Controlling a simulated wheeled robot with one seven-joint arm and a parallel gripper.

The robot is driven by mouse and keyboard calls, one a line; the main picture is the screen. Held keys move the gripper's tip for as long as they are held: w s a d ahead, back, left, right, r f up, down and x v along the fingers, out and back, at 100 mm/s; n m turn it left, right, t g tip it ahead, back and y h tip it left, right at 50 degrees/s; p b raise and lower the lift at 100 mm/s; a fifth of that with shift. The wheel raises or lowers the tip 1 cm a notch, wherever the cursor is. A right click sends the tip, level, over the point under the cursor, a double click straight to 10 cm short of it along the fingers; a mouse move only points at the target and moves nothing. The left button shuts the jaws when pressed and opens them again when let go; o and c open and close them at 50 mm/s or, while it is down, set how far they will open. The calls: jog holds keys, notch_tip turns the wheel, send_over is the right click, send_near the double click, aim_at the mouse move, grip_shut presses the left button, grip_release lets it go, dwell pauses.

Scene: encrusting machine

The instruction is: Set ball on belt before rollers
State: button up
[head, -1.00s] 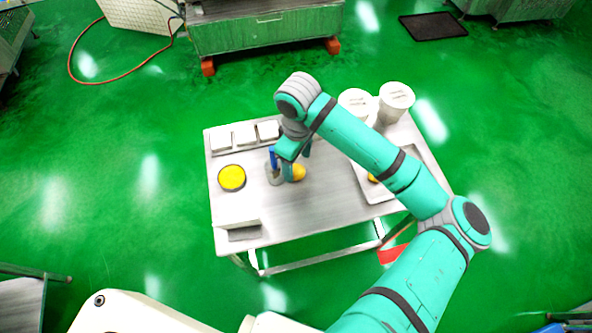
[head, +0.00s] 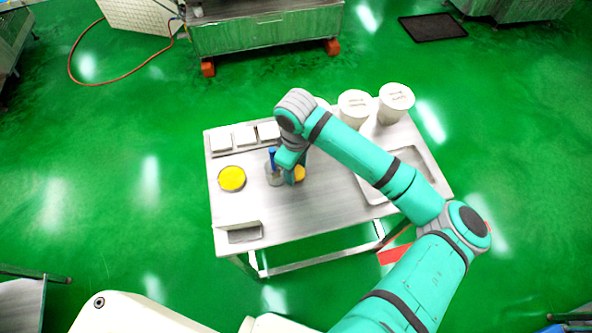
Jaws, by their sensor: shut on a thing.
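A yellow-orange ball (head: 300,174) shows at my gripper (head: 296,173), over the middle left of the steel table (head: 310,205). The teal fingers are shut on it and partly cover it. I cannot tell whether the ball touches the table top. Just left of the gripper, a grey round container (head: 274,178) with a blue upright part (head: 272,155) stands very close. I cannot make out a belt or rollers in this view.
A round yellow dish (head: 232,178), white square containers (head: 221,142) and an open box (head: 240,228) are on the left. A tray (head: 421,160) and white canisters (head: 396,98) are on the right. A steel machine (head: 268,30) stands beyond open green floor.

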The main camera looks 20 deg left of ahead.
jog(key=shift+r, duration=0.5)
notch_tip(320, 180, up, 2)
jog(key=s+d+r, duration=0.5)
jog(key=s+r, duration=0.5)
jog(key=s, duration=0.3)
jog(key=shift+d, duration=0.15)
jog(key=shift+w, duration=0.1)
